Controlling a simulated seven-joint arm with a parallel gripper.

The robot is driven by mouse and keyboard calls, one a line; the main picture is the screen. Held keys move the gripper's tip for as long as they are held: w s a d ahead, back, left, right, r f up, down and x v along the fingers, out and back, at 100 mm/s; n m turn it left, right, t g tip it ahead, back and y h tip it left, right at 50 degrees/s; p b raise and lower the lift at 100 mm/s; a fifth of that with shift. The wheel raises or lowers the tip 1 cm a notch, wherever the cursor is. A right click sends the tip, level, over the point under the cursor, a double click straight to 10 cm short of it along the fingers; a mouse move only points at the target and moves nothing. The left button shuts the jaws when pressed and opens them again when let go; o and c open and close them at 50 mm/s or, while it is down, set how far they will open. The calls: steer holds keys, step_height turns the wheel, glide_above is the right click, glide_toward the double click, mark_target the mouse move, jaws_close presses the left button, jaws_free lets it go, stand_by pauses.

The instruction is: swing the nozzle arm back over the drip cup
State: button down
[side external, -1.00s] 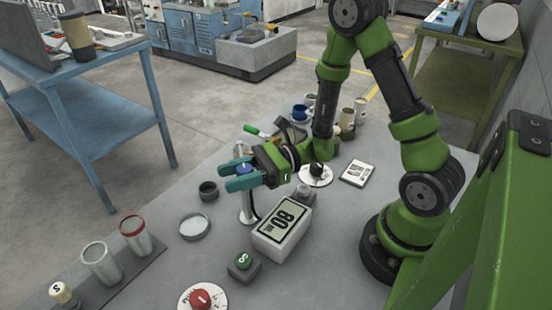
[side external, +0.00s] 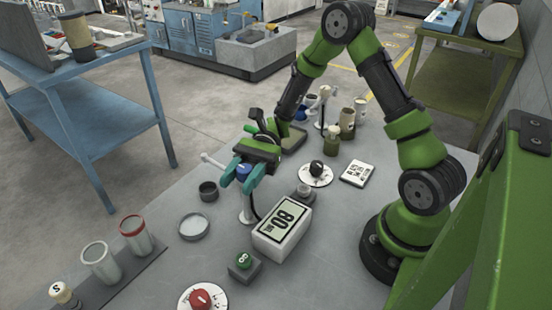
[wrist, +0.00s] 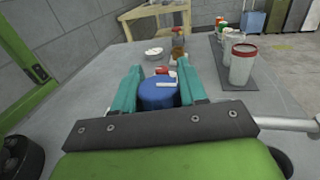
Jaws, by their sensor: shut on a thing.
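My gripper (side external: 243,180) is shut on a blue cap (side external: 243,171) at the top of a silver post (side external: 246,209). In the wrist view the teal fingers flank the blue cap (wrist: 158,93) on both sides. A silver rod, seemingly the nozzle arm (side external: 214,163), sticks out leftward from beside the cap, and it extends right in the wrist view (wrist: 285,123). A small dark cup (side external: 208,191), likely the drip cup, stands on the table in front of the rod in the side view. I cannot tell whether the rod tip is above it.
A shallow grey dish (side external: 193,226) lies in front of the dark cup. A white display box (side external: 282,229) stands close right of the post. A green-topped button block (side external: 243,266), a red knob dial (side external: 201,298) and a black knob dial (side external: 316,171) are nearby.

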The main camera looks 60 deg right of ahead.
steer(key=shift+n+g, duration=0.4)
steer(key=shift+g, duration=0.2)
steer(key=c, duration=0.7)
jaws_free()
steer(key=v, duration=1.7)
steer(key=shift+r, duration=0.15)
steer(key=s+a+r+n+t+h, duration=0.4)
steer(key=s+r+n+t+h, duration=0.1)
steer(key=s+r+t+h, duration=0.1)
steer(key=s+a+r+n+t+h, duration=0.3)
steer(key=s+r+n+t+h, duration=0.2)
steer(key=h, duration=0.4)
steer(key=shift+s+a+r+n+t+h, duration=0.3)
steer(key=shift+s+a+r+n+t, duration=0.15)
steer(key=shift+s+r, duration=0.6)
